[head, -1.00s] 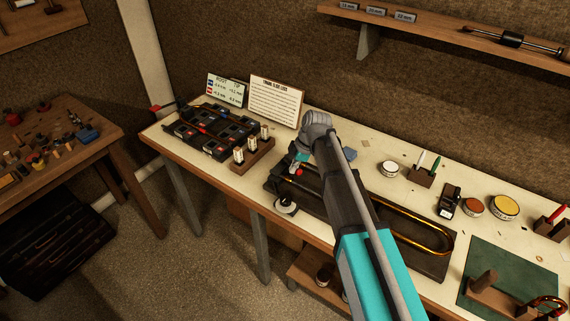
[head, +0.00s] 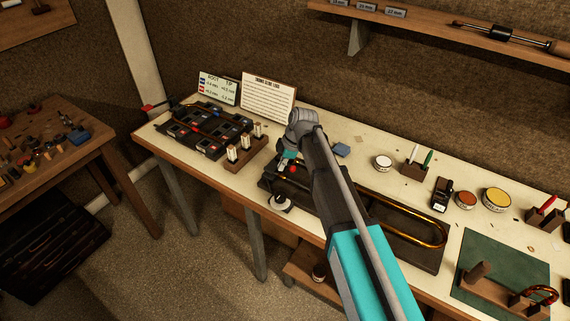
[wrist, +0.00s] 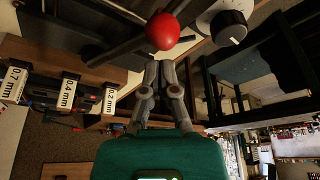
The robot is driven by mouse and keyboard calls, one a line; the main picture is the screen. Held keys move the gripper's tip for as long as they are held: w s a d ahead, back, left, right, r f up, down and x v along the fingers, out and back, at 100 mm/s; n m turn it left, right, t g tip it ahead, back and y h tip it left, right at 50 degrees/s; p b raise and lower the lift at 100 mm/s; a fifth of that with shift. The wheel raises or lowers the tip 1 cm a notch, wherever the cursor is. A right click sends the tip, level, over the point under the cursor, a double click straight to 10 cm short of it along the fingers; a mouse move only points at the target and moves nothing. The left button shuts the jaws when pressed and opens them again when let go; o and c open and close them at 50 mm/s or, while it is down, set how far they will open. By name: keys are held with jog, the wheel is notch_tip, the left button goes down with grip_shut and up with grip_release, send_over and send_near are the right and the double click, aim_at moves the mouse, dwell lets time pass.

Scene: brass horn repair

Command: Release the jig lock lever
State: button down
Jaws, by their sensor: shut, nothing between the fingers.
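The lock lever's red ball knob (wrist: 162,31) shows large at the top of the wrist view, just beyond my fingertips. It also shows as a small red dot in the head view (head: 293,168). My gripper (wrist: 160,64) is shut and empty, its fingertips close to the knob; I cannot tell whether they touch it. In the head view my gripper (head: 285,161) is beside the knob, at the left end of the dark jig (head: 432,256). A brass tube (head: 425,243) lies along the jig. My arm hides the jig's middle and much of the lever.
A black-and-white dial (head: 280,202) sits at the jig's front left corner, also close in the wrist view (wrist: 232,23). A wooden block with labelled gauges (head: 240,158) stands just left.

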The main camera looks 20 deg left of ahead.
notch_tip(320, 180, up, 10)
jog(key=d+p, duration=0.1)
jog(key=p, duration=0.8)
jog(key=shift+w+f+p, duration=0.15)
jog(key=shift+w+p, duration=0.15)
jog(key=shift+w, duration=0.05)
dwell(0.4)
jog(key=s+d+f+m+h+b, duration=0.1)
jog(key=s+d+f+m, duration=0.1)
jog(key=d+m, duration=0.5)
jog(key=s+d+f+m+t+h+b, duration=0.1)
jog(key=s+d+m, duration=0.4)
jog(key=d, duration=1.5)
jog(key=s+d+f+m+h+b, duration=0.1)
jog(key=s+d+f+m+b, duration=0.1)
jog(key=d+m, duration=0.8)
jog(key=shift+s+d+f+m+t+h, duration=0.15)
jog(key=shift+s+d, duration=0.15)
jog(key=shift+d, duration=0.35)
jog(key=shift+s+d+f+m+t+h, duration=0.1)
jog(key=shift+s+d, duration=0.2)
jog(key=shift+d, duration=0.3)
jog(key=shift+s+d+f+m+t+h, duration=0.15)
jog(key=shift+s+d, duration=0.15)
jog(key=shift+d, duration=0.35)
jog(key=shift+d+r, duration=0.1)
jog(key=shift+d, duration=0.05)
